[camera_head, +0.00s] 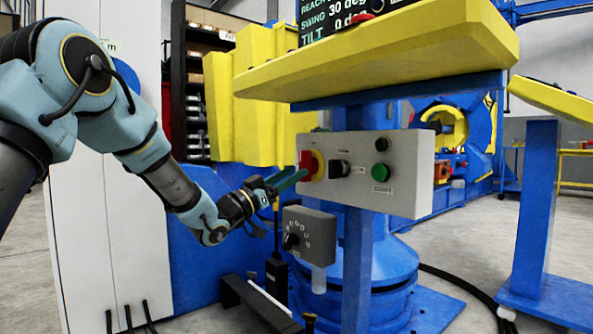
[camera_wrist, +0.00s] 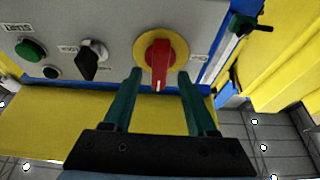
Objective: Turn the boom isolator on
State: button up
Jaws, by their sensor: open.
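A red rotary handle on a round yellow plate (camera_head: 309,164), which looks like the isolator, sits at the left end of a light grey control panel (camera_head: 408,165). In the wrist view the red handle (camera_wrist: 159,63) points straight down in the picture, and its label cannot be read. My gripper (camera_head: 298,177) is at the panel's left end, close to the handle. In the wrist view my gripper (camera_wrist: 160,77) is open, with one green finger on each side of the handle's end. I cannot tell whether either finger touches it.
A black selector (camera_head: 339,169), a green button (camera_head: 380,172) and a black button (camera_head: 381,144) share the panel. A grey box with a black rotary knob (camera_head: 291,241) hangs below it. A yellow sloped console (camera_head: 392,55) overhangs the panel from above.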

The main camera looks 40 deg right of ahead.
jog(key=p+v, duration=0.1)
jog(key=v, duration=0.7)
jog(key=shift+a, duration=0.25)
jog(key=shift+f, duration=0.1)
